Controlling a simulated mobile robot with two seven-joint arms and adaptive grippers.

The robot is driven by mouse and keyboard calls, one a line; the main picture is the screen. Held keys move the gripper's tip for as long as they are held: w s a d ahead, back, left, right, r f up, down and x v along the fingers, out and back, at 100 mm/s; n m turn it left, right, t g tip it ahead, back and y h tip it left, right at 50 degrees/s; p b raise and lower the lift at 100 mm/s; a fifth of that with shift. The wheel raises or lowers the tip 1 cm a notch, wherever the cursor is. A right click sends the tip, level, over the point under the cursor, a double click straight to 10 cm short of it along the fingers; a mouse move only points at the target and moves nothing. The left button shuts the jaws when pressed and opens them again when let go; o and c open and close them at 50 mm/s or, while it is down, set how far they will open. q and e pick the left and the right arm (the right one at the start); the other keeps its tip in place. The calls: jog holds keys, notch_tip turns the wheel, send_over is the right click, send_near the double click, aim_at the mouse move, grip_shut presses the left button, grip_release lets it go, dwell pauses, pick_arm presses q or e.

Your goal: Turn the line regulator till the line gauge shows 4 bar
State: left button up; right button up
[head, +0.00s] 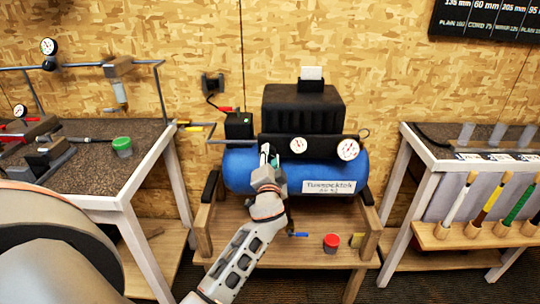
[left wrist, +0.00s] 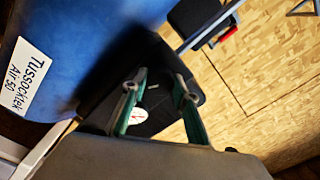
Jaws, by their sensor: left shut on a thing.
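My left gripper (head: 267,155) is at the left part of the compressor's black front panel (head: 323,148). Its green-padded fingers, also in the left wrist view (left wrist: 158,84), are shut with a gap between them on what appears to be the line regulator, dark and mostly hidden. A small white gauge (head: 298,146) sits just right of the gripper and shows partly behind a finger in the left wrist view (left wrist: 138,116). A larger gauge (head: 348,149) is farther right. Both needles are too small to read, and I cannot tell which is the line gauge. My right gripper is not in view.
A club rack (head: 480,236) is right.

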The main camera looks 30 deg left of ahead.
pick_arm(q)
jog(key=shift+m, duration=0.3)
dwell(0.4)
jog(key=o, duration=1.1)
jog(key=v, duration=1.2)
jog(key=shift+d+f, duration=0.1)
